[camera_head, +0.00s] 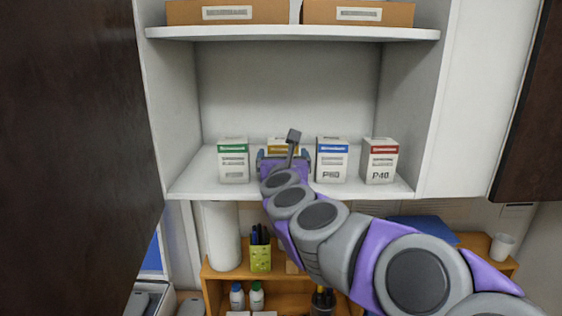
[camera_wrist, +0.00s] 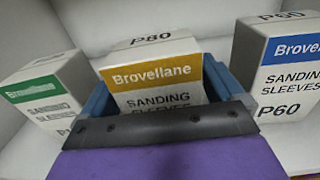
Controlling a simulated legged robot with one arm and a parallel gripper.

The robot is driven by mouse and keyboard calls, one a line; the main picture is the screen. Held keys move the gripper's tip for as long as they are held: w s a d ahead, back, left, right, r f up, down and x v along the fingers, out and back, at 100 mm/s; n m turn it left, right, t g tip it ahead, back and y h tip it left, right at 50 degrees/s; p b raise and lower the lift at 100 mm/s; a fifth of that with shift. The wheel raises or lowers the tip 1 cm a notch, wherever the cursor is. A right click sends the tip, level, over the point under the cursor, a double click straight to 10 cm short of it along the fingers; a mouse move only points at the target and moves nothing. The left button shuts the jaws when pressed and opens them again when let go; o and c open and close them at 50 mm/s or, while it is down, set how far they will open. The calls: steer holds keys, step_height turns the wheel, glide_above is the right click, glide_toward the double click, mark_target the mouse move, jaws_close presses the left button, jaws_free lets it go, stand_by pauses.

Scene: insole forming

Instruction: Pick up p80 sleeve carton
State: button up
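The P80 sleeve carton (camera_wrist: 155,75), white with a yellow-brown band, stands upright on the shelf in the wrist view. In the head view its top and band (camera_head: 284,145) show above my gripper, which hides its lower part. My gripper (camera_head: 284,160) is in front of it at shelf height. Its blue fingers (camera_wrist: 160,95) stand on either side of the carton and look spread, with no clear grip on it. Whether they touch its sides is hard to tell.
A green-banded carton (camera_head: 233,160) stands close on the left. The blue-banded P60 carton (camera_head: 332,160) is close on the right, with the red-banded P40 carton (camera_head: 380,161) beyond. An upper shelf (camera_head: 290,33) holds brown boxes. Dark doors (camera_head: 75,150) flank the cabinet.

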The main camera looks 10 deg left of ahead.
steer(key=shift+d, duration=0.15)
steer(key=shift+c, duration=1.4)
steer(key=shift+a+f, duration=0.1)
steer(key=shift+a, duration=0.25)
steer(key=c, duration=0.6)
steer(key=shift+c, duration=0.2)
